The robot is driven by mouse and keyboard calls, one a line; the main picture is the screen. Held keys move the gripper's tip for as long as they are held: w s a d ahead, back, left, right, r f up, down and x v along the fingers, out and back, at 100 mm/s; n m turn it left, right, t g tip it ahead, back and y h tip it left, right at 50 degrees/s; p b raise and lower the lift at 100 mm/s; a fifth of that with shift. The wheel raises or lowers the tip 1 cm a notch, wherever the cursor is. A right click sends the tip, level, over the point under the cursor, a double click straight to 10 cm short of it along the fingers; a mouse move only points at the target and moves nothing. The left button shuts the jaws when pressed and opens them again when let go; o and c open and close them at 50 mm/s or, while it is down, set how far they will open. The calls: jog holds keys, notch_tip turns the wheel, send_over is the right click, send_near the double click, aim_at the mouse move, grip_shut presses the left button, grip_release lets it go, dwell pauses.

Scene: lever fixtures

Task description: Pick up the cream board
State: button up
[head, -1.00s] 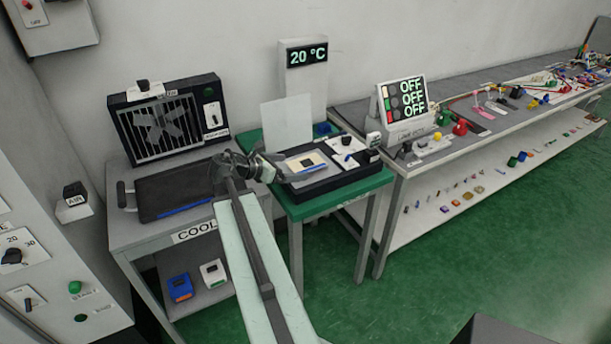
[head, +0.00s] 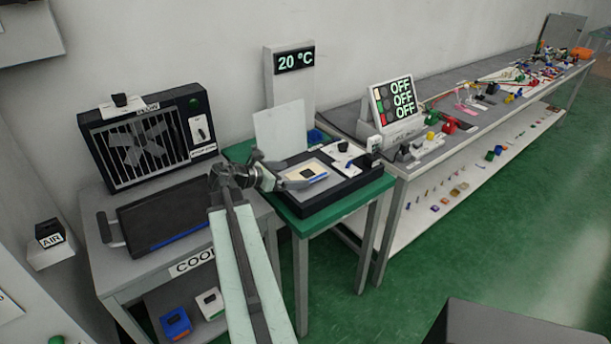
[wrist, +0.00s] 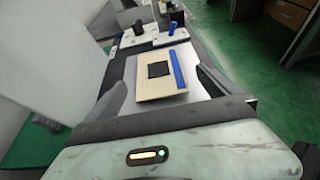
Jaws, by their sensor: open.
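The cream board (head: 304,174) lies on a light grey plate on the black fixture on the green table. In the wrist view the cream board (wrist: 145,82) carries a dark square and a blue strip along its right side. My gripper (head: 289,177) is open at the near left end of the fixture, with its fingers pointing toward the board. In the wrist view my gripper (wrist: 164,80) has one dark finger on each side of the board, with gaps between. I cannot tell the fingers' exact height over the plate.
The black fixture (head: 318,203) has white switch blocks (head: 346,154) at its far end. A pale upright panel (head: 280,133) stands behind it. A fan unit (head: 150,140) and a dark tray (head: 165,215) are on the left table. A long bench (head: 430,95) runs right.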

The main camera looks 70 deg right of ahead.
aim_at(307, 173)
jog(key=b+x, duration=0.2)
jog(key=x, duration=0.5)
jog(key=shift+w+d+f, duration=0.1)
jog(key=shift+w, duration=0.1)
jog(key=c, duration=1.5)
notch_tip(307, 173, up, 10)
jog(key=p, duration=0.9)
jog(key=shift+p, duration=0.4)
